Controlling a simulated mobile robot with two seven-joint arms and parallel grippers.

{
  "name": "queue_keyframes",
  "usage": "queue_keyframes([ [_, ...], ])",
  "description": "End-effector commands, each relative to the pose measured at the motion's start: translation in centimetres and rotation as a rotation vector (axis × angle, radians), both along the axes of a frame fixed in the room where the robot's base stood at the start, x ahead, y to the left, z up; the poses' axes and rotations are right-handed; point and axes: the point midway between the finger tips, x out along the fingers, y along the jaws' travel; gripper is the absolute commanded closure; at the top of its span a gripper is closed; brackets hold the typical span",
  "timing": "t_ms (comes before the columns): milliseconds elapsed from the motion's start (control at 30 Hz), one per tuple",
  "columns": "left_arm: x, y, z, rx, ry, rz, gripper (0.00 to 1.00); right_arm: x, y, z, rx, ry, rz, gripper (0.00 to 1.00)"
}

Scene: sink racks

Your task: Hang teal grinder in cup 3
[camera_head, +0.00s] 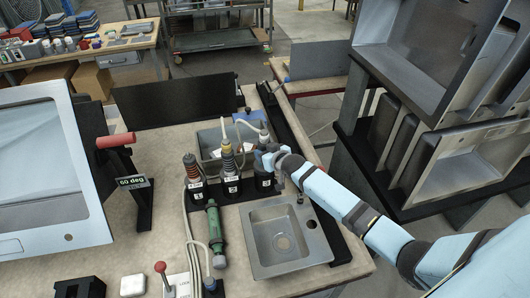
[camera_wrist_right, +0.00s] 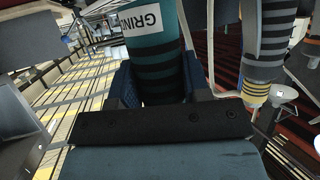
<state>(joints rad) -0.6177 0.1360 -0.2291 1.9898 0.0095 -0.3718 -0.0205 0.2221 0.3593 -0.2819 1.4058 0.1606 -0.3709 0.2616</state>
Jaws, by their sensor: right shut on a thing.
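The teal grinder (camera_wrist_right: 155,55), with dark bands and a white label reading "GRIN", is between the fingers of my right gripper (camera_wrist_right: 155,85) in the wrist view. In the head view my right gripper (camera_head: 270,156) is right above cup 3 (camera_head: 263,183), and it hides most of the grinder. I cannot tell how deep the grinder sits in the cup. Cup 2 (camera_head: 232,187) holds a yellow-ringed tool (camera_head: 228,157). Cup 1 (camera_head: 197,195) holds a red-and-dark banded tool (camera_head: 191,167). My left gripper is out of view.
A steel sink (camera_head: 284,242) is in front of cup 3. A green tool (camera_head: 214,228) with a hose lies left of it. A grey bin (camera_head: 209,138) is behind the cups. The yellow-ringed tool (camera_wrist_right: 262,60) stands close beside the grinder in the wrist view.

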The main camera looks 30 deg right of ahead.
Motion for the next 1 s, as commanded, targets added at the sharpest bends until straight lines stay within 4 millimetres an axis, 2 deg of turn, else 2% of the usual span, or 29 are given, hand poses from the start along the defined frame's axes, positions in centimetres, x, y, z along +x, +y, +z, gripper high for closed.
queue_keyframes([
  [333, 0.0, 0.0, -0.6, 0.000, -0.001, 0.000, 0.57, 0.1, 0.0, -1.1, 0.000, -0.003, 0.000, 0.94],
  [600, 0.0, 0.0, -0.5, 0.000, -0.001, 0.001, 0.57, 0.1, 0.0, -1.1, 0.000, -0.004, 0.000, 0.94],
  [633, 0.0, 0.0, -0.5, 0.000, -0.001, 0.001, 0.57, 0.1, 0.0, -1.1, 0.000, -0.004, 0.000, 0.52],
  [733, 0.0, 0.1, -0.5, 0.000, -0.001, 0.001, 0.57, 0.1, 0.0, -1.1, 0.000, -0.003, 0.000, 0.29],
  [1000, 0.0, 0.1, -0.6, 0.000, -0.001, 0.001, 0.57, -0.1, 0.0, -1.5, 0.000, 0.003, 0.000, 0.27],
])
